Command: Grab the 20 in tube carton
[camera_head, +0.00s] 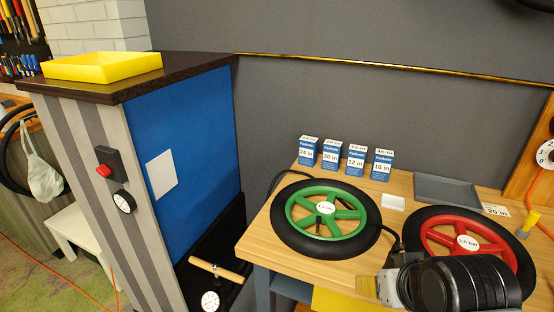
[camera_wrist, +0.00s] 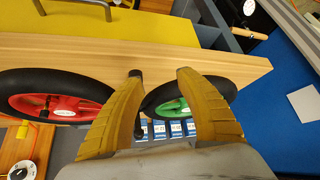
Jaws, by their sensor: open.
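The 20 in tube carton (camera_head: 331,156) is a small blue and white box, upright at the back of the wooden workbench. It is second from the left in a row, between the 24 in carton (camera_head: 308,153) and the 12 in carton (camera_head: 356,161). The 16 in carton (camera_head: 382,166) ends the row. My gripper (camera_head: 367,286) is over the bench's front side, apart from the cartons, open and empty.
A green-hubbed wheel (camera_head: 285,224) lies in front of the cartons; a red-hubbed wheel (camera_head: 520,253) lies at right, partly behind my arm. A blue-sided cabinet (camera_head: 190,130) stands left.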

